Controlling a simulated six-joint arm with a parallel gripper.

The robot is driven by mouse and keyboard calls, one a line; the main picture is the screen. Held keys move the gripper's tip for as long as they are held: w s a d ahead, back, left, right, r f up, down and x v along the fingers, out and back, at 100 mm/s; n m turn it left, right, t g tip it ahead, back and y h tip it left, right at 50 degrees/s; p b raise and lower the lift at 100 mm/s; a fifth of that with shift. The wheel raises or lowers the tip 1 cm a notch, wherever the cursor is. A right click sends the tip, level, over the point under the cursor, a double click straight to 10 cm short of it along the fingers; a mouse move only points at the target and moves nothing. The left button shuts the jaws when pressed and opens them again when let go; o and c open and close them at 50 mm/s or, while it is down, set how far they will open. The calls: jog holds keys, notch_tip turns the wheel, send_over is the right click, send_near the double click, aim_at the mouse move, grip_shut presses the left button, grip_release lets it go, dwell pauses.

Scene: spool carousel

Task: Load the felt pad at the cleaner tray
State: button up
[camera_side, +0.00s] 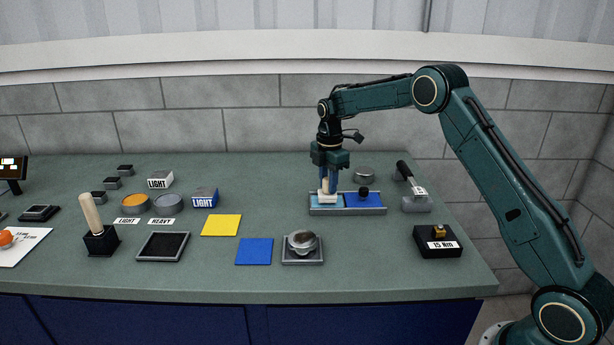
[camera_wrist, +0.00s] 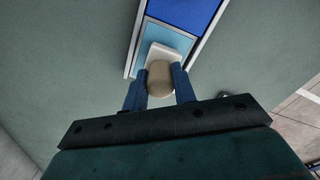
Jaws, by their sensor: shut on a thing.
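The cleaner tray (camera_side: 350,212) is a shallow grey-rimmed tray with a light blue compartment on the left and a dark blue one on the right. It also shows in the wrist view (camera_wrist: 137,40). The felt pad (camera_side: 327,198) is a whitish block with a beige rounded grip, seen from above in the wrist view (camera_wrist: 170,51). My gripper (camera_side: 328,188) is shut on the pad's grip, with the blue fingers on either side of it in the wrist view (camera_wrist: 160,80). The pad is upright over the light blue compartment; whether it touches the surface I cannot tell.
A small dark knob (camera_side: 364,191) stands at the dark blue compartment. A grey round disc (camera_side: 364,172) lies behind the tray. A grey block with a black handle (camera_side: 416,204) and a black "15 Nm" box (camera_side: 438,241) are to the right.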

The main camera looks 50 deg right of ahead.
jog(key=shift+f, duration=0.5)
dwell(1.0)
jog(key=shift+r, duration=0.1)
jog(key=shift+r, duration=3.45)
jog(key=shift+s, duration=0.1)
jog(key=shift+s+a+f+m, duration=0.75)
jog(key=shift+s+a+m, duration=0.45)
jog(key=shift+s+m, duration=1.3)
jog(key=shift+s+a+f+m, duration=0.8)
jog(key=shift+s+a+m, duration=0.45)
jog(key=shift+s+m, duration=1.2)
jog(key=shift+s+a+f+m, duration=0.75)
jog(key=shift+s+a+m, duration=0.45)
jog(key=shift+s+m, duration=1.3)
